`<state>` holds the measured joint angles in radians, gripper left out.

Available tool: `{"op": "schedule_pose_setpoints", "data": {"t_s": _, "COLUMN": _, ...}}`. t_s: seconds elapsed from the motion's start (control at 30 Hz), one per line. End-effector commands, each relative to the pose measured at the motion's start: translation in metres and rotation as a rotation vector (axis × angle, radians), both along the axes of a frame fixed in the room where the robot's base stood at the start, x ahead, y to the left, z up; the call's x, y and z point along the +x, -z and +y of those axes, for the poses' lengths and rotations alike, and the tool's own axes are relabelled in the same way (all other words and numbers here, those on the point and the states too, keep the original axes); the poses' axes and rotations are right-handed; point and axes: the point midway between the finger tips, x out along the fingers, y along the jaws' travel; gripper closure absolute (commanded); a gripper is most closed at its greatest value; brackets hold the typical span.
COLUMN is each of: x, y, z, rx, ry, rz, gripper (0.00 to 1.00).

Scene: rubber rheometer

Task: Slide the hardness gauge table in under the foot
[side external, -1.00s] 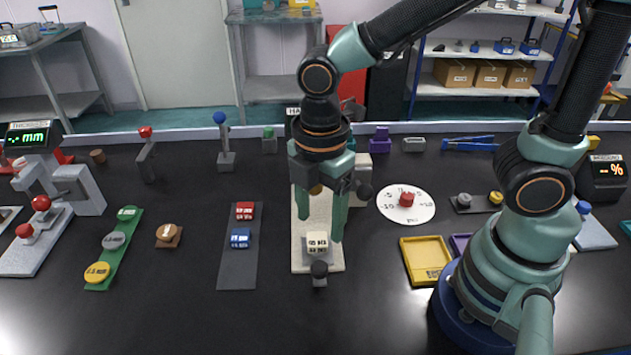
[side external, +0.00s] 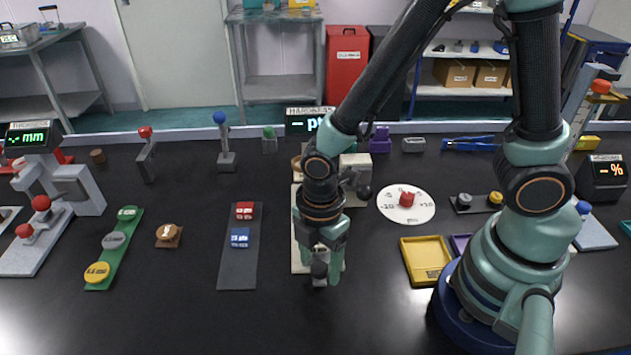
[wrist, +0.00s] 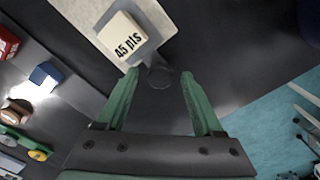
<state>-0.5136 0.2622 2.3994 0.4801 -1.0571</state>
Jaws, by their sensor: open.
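The hardness gauge stands at mid-table behind my arm, with its green-lit display (side external: 310,122) at the back and a pale base (side external: 300,258). A cream block marked 45 pts (wrist: 122,35) sits on the base in the wrist view; my gripper hides it in the side view. A dark round knob (side external: 320,269) stands at the front end, and it also shows in the wrist view (wrist: 160,77). My gripper (wrist: 160,74) is open, pointing down, with one green finger on each side of the knob. I cannot tell whether either finger touches it. The foot is hidden by my arm.
A dark strip (side external: 238,270) with red and blue blocks lies left of the gauge. A white dial (side external: 420,212) with a red knob and a yellow tray (side external: 427,258) lie to the right. The tabletop in front of the gauge is clear.

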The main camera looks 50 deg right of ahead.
Motion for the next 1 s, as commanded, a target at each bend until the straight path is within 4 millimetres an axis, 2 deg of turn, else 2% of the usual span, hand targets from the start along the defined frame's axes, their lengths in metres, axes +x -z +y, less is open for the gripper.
{"op": "schedule_pose_setpoints", "data": {"t_s": 0.17, "x": 0.0001, "y": 0.0000, "z": 0.0001, "rx": 0.000, "ry": 0.000, "rz": 0.000, "gripper": 0.31}}
{"op": "schedule_pose_setpoints", "data": {"t_s": 0.2, "x": 0.0001, "y": -0.0001, "z": 0.0001, "rx": 0.000, "ry": 0.000, "rz": 0.000, "gripper": 0.39}}
{"op": "schedule_pose_setpoints", "data": {"t_s": 0.37, "x": 0.0001, "y": -0.0002, "z": 0.0001, "rx": 0.000, "ry": 0.000, "rz": 0.000, "gripper": 1.00}}
{"op": "schedule_pose_setpoints", "data": {"t_s": 1.0, "x": 0.0001, "y": -0.0004, "z": 0.0001, "rx": 0.000, "ry": 0.000, "rz": 0.000, "gripper": 1.00}}
